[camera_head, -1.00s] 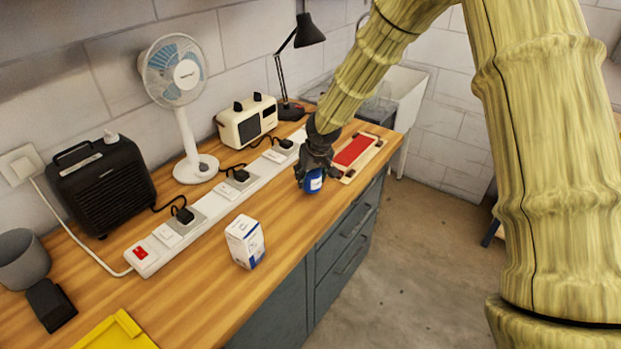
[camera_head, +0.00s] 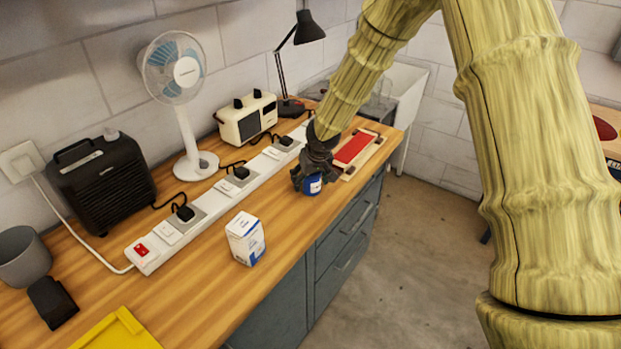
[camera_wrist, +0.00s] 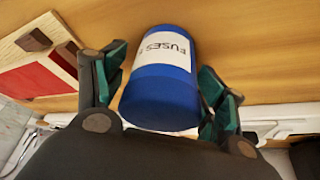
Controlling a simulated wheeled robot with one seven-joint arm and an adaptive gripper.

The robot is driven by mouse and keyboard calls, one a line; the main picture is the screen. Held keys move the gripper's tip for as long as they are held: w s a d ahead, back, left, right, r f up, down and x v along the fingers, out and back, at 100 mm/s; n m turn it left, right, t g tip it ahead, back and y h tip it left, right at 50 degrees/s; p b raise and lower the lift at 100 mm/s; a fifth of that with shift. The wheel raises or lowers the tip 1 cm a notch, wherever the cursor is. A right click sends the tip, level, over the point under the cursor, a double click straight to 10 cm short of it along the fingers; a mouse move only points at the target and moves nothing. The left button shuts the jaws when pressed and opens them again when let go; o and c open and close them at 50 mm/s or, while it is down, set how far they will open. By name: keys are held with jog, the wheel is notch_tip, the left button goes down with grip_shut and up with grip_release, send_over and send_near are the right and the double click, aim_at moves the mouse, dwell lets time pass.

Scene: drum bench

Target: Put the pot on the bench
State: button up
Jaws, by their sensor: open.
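The pot is a small blue cylinder (camera_head: 312,185) with a white label; in the wrist view the pot (camera_wrist: 160,95) shows the word "FUSES". It stands on the wooden bench (camera_head: 190,290) near its front edge. My gripper (camera_head: 311,181) is at the pot, with one finger on each side of it. In the wrist view my gripper (camera_wrist: 160,88) is open around the pot, with the green pads spread. I cannot tell whether either pad touches it. In the head view the fingers hide the pot's upper part.
A red-topped wooden piece (camera_head: 353,148) lies just behind the pot. A long white power strip (camera_head: 215,192) runs along the bench at the left. A white and blue box (camera_head: 245,239) stands nearer. Bare wood lies between the box and pot.

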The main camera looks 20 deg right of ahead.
jog(key=b+v, duration=0.1)
jog(key=v, duration=1.1)
